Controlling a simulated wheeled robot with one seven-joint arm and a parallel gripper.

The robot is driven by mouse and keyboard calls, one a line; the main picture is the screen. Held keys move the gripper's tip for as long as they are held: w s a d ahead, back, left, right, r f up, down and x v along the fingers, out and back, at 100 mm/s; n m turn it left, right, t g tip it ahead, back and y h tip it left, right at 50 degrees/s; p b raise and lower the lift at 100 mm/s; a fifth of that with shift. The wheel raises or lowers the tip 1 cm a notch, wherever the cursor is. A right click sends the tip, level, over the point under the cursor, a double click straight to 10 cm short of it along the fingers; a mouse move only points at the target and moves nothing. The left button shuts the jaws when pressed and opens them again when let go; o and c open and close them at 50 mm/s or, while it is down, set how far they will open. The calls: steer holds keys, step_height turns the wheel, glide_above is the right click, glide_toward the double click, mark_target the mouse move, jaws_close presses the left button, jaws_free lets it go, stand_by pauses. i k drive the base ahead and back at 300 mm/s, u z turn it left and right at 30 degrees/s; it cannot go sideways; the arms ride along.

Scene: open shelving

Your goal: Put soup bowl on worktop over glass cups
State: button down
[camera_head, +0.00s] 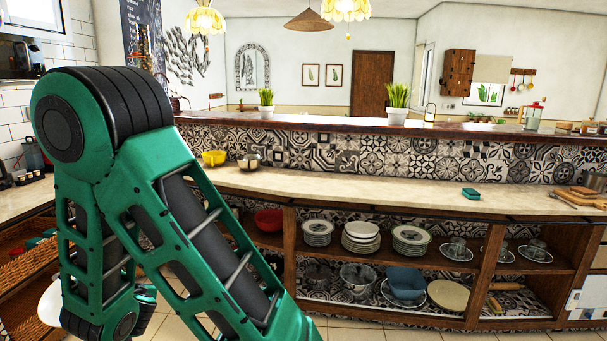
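The glass cups (458,246) stand on saucers in the upper right part of the open shelving, with another cup (537,246) further right. White bowl-like dishes (361,231) are stacked on the upper shelf. A small teal part of what may be my gripper (146,296) shows behind the arm; its fingers are hidden.
Plate stacks (411,236), a red bowl (269,219) and a blue container (406,281) are in the shelving. A yellow bowl (213,158) stands on the worktop's left. Cutting boards (577,199) and a pot lie at its right end. A raised tiled ledge runs behind.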

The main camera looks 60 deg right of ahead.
mark_target(522, 196)
steer(key=z, duration=0.95)
steer(key=i, duration=0.2)
steer(key=z, duration=2.65)
steer(key=i, duration=1.25)
steer(key=u, duration=0.4)
